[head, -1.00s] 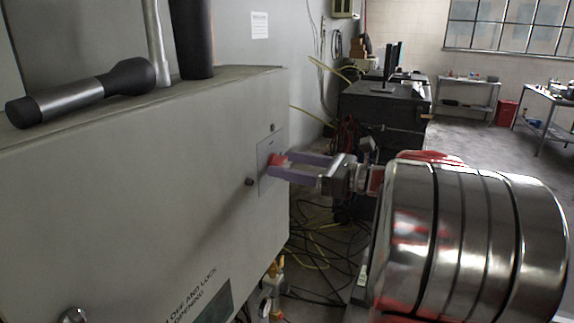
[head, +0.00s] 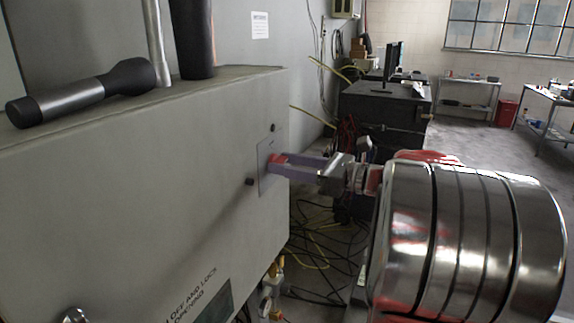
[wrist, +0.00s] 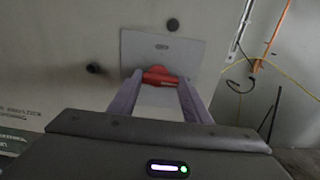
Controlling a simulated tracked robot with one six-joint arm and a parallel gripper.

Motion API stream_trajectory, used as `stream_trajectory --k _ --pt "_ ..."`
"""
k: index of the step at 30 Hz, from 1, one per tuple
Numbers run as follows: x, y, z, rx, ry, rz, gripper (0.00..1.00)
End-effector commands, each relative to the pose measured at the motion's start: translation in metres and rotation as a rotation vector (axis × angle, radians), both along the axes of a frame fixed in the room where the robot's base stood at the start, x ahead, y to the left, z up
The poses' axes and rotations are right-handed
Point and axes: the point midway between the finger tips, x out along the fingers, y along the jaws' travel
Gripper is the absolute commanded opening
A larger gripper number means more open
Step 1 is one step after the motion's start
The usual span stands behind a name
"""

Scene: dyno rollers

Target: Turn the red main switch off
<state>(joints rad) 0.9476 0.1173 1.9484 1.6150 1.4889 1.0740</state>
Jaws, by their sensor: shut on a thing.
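The red main switch (wrist: 158,76) sits on a grey plate (wrist: 140,46) on the front of a large grey cabinet (head: 130,190). In the head view the red switch (head: 279,158) is mostly hidden by my fingers. My gripper (head: 282,164) is shut on the switch. In the wrist view the fingers of my gripper (wrist: 158,86) reach forward, one on each side of the red handle. The handle looks roughly crosswise in the wrist view, with a slight tilt.
A flashlight (head: 85,92) and a dark upright cylinder (head: 192,40) are on top of the cabinet. Dark knobs flank the switch plate. Cables (head: 315,250) lie on the floor beyond the cabinet. A dark bench (head: 385,105) with a monitor stands behind my arm.

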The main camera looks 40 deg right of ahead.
Motion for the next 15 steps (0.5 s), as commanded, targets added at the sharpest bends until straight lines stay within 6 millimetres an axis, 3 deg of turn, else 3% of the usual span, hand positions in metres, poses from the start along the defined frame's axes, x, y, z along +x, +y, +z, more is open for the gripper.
stream_trajectory --k 15 --pt "0.0000 0.0004 0.0004 -0.097 -0.057 0.001 0.22"
